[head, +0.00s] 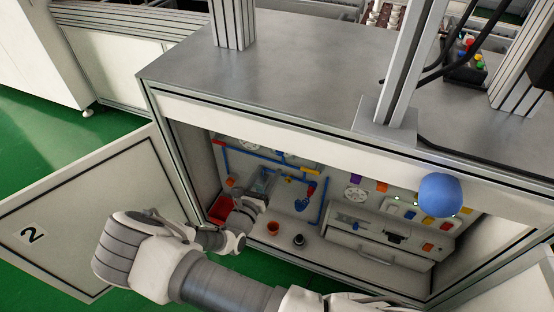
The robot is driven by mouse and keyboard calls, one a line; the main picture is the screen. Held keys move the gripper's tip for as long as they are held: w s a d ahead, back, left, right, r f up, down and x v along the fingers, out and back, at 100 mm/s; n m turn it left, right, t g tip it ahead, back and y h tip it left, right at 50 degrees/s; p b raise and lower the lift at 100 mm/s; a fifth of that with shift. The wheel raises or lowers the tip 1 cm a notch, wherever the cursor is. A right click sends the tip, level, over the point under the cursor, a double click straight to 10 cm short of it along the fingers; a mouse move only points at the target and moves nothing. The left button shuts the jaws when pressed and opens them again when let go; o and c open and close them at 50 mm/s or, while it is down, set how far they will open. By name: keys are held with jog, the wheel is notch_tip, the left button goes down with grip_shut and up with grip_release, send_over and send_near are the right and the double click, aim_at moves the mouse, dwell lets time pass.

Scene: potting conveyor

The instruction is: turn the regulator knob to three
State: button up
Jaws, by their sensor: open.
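My gripper (261,184) is inside the open cabinet, at the left part of its back panel. It is open, and its fingers are small and partly hidden by my wrist. In front of it is a blue-grey fitting that blends with the fingers. I cannot tell whether they touch. The regulator knob cannot be made out for certain, and no number can be read. A blue cup-shaped part (302,204) hangs on the panel to the right of my gripper, below a yellow handle (308,181).
The cabinet door (85,215), marked 2, stands open at left. Blue pipes (322,203) run along the panel. A red bin (221,208), an orange pot (273,228) and a dark knob-like item (298,240) are low inside. A blue ball (440,195) is at right.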

aim_at(279, 153)
jog(key=b+x, duration=0.2)
jog(key=x, duration=0.6)
jog(key=shift+c, duration=0.2)
grip_shut()
